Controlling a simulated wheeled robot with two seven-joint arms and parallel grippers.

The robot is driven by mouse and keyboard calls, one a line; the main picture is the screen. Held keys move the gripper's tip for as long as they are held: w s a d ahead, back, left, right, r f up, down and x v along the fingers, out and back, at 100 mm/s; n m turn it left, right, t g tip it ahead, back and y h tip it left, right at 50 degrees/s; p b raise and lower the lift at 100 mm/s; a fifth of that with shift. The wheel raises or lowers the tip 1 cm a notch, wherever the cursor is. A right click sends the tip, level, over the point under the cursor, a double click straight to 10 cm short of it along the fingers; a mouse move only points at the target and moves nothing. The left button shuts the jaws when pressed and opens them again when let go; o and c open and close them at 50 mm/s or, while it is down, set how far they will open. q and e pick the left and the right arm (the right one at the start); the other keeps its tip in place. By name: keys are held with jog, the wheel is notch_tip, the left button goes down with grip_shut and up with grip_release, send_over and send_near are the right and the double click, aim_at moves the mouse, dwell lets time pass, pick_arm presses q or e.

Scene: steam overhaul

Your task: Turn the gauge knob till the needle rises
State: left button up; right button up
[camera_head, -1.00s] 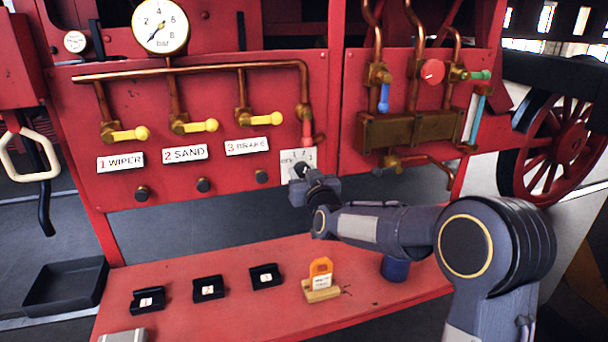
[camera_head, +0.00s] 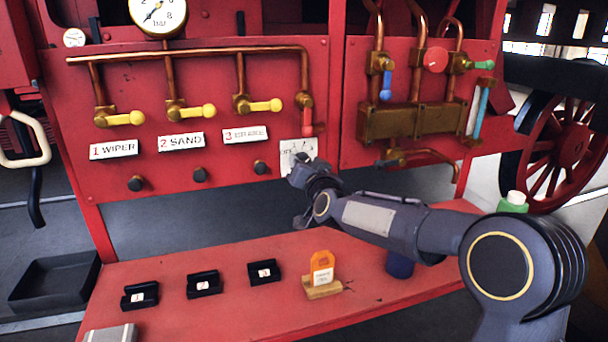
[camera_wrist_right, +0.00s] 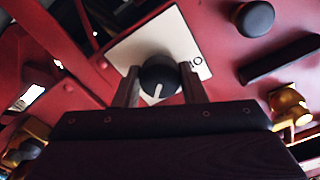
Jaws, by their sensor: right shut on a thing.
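A round black gauge knob with a white pointer line (camera_wrist_right: 158,78) sits on a white plate (camera_wrist_right: 190,45) in the right wrist view. My right gripper (camera_wrist_right: 158,90) is shut on this knob, one finger on each side. In the head view my right gripper (camera_head: 300,172) is at the white plate (camera_head: 291,149) on the red panel, and hides the knob there. The round white bar gauge (camera_head: 158,14) is at the upper left, its top cut off by the picture edge. Its thin needle is small, and I cannot tell its reading. My left gripper is not in view.
Yellow valve handles (camera_head: 125,119) and copper pipes are on the panel above several black knobs. An orange tag in a wooden stand (camera_head: 322,286) and black holders (camera_head: 205,284) stand on the red shelf (camera_head: 235,312) below my arm. A green container (camera_head: 513,202) is behind my arm.

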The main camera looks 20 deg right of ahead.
jog(key=shift+m+b, duration=0.65)
jog(key=shift+m, duration=0.55)
jog(key=o, duration=1)
jog(key=s, duration=0.8)
jog(key=shift+d, duration=0.15)
